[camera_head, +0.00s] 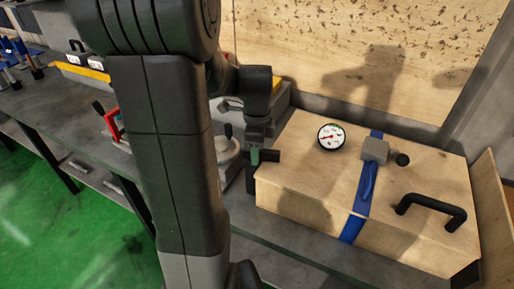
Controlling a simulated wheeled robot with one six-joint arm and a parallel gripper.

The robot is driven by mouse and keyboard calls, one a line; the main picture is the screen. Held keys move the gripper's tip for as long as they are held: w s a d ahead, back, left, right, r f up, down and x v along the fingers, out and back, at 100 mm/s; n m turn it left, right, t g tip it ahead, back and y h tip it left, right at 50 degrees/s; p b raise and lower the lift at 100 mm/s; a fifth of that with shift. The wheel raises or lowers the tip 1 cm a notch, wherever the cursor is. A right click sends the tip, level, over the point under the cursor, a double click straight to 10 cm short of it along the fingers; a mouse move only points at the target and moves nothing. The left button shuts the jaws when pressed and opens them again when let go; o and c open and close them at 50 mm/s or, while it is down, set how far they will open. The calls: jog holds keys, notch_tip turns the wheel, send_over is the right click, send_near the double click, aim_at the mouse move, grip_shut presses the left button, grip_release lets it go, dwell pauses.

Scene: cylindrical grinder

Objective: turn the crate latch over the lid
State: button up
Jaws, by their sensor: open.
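A pale wooden crate (300,205) with a flat lid (300,150) stands on the right of the bench. A blue strap (352,228) crosses the lid and runs down the front. A small grey block (375,149) with a black knob (402,159) sits on the strap near the back of the lid; it looks like the latch, but I cannot be sure. A black handle (435,210) is fixed at the right of the lid. My gripper (264,157) is open and appears empty at the crate's left edge, apart from the latch. My arm hides part of the bench.
A round dial gauge (331,137) is on the lid left of the strap. A wooden panel (360,50) rises behind the crate, and another board (492,205) stands at its right.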

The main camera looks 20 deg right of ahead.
notch_tip(320, 180, up, 14)
dwell(0.5)
jog(key=shift+f, duration=0.1)
notch_tip(320, 180, down, 14)
jog(key=shift+r, duration=0.1)
dwell(0.7)
